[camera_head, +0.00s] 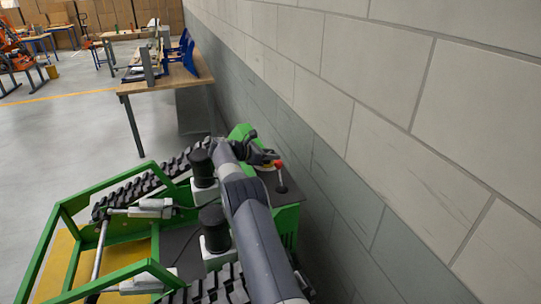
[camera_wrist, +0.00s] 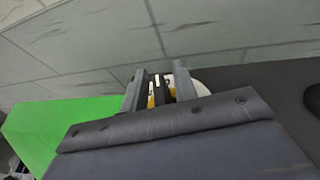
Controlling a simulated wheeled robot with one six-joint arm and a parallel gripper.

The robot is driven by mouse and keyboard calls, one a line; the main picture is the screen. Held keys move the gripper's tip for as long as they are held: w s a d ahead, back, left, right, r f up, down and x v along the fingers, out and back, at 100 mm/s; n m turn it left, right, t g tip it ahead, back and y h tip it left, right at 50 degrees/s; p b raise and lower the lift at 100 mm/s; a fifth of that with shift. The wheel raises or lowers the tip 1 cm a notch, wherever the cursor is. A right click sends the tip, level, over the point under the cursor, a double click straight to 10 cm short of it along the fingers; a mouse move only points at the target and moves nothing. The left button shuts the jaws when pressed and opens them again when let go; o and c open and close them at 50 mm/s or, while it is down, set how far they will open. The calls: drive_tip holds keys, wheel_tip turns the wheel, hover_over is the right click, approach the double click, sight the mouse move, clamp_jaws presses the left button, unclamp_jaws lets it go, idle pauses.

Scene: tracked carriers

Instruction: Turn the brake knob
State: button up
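The green tracked carrier (camera_head: 290,216) stands beside the block wall. A pale round piece (camera_wrist: 201,88) shows behind my gripper in the wrist view; it may be the base of the brake knob, but my gripper hides most of it. My gripper (camera_head: 266,158) is over the carrier's dark top panel, next to a red-topped lever (camera_head: 279,164). In the wrist view, the two grey fingers of my gripper (camera_wrist: 160,88) stand apart, with black, white and yellow parts between or behind them. I cannot tell whether they touch the knob.
The block wall (camera_head: 390,110) runs close along the right side. Black rubber tracks (camera_head: 150,187) and green frame bars (camera_head: 100,192) lie to the left. A wooden workbench (camera_head: 170,78) stands farther back.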

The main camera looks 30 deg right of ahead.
drive_tip(key=shift+o, duration=0.4)
drive_tip(key=shift+f, duration=0.1)
drive_tip(key=shift+a, duration=0.1)
drive_tip(key=shift+a, duration=0.35)
drive_tip(key=b+v, duration=0.1)
drive_tip(key=v, duration=0.4)
drive_tip(key=b+v, duration=0.1)
drive_tip(key=v, duration=0.4)
drive_tip(key=shift+d+r+b, duration=0.1)
drive_tip(key=shift+r+b, duration=0.15)
drive_tip(key=shift+b, duration=0.15)
drive_tip(key=p+x, duration=0.3)
drive_tip(key=x, duration=0.7)
drive_tip(key=shift+d+f, duration=0.15)
drive_tip(key=shift+d, duration=0.2)
drive_tip(key=shift+d+f+b, duration=0.1)
drive_tip(key=shift+f+b, duration=0.1)
drive_tip(key=shift+b, duration=0.1)
drive_tip(key=shift+r+n+t, duration=0.15)
drive_tip(key=shift+n+t, duration=0.15)
